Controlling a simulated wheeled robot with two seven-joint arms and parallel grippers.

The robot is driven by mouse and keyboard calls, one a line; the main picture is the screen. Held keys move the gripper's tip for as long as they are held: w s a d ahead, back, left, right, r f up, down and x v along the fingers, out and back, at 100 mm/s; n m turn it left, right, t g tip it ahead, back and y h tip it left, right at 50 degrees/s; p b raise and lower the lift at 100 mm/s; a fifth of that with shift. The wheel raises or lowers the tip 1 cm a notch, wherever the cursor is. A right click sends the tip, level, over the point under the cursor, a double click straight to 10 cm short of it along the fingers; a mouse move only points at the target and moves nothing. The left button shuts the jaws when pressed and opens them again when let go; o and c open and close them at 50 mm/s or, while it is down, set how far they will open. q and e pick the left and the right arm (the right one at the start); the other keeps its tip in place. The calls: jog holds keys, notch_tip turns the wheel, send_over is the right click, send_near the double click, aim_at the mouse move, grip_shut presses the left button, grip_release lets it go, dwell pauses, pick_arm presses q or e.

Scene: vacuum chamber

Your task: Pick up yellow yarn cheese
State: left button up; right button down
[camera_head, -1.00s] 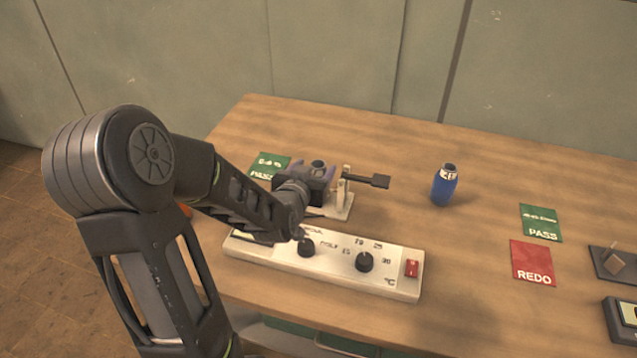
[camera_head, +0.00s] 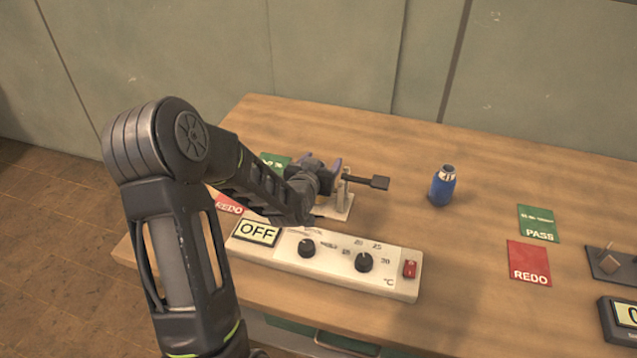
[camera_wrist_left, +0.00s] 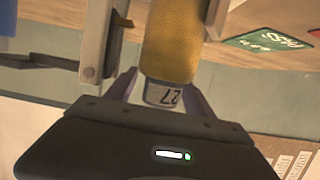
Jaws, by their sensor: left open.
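The yellow yarn cheese (camera_wrist_left: 172,42) shows in the left wrist view as a yellow wound cylinder with a pale end marked 27. My left gripper (camera_head: 324,170) is open, over the back left part of the bench beside a white stand (camera_head: 338,208) with a black lever (camera_head: 368,182). In the left wrist view my two fingers (camera_wrist_left: 160,88) stand on either side of the cheese's marked end. I cannot tell whether they touch it. In the head view the cheese is hidden by my gripper and wrist. My right gripper is not in view.
A control box (camera_head: 335,263) with two knobs, a red switch and an OFF display lies in front of the stand. PASS (camera_head: 538,223) and REDO (camera_head: 528,263) cards lie farther right. The bench's back middle is clear.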

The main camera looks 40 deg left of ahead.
pick_arm(q)
jog(key=shift+c, duration=0.5)
grip_shut()
dwell(0.5)
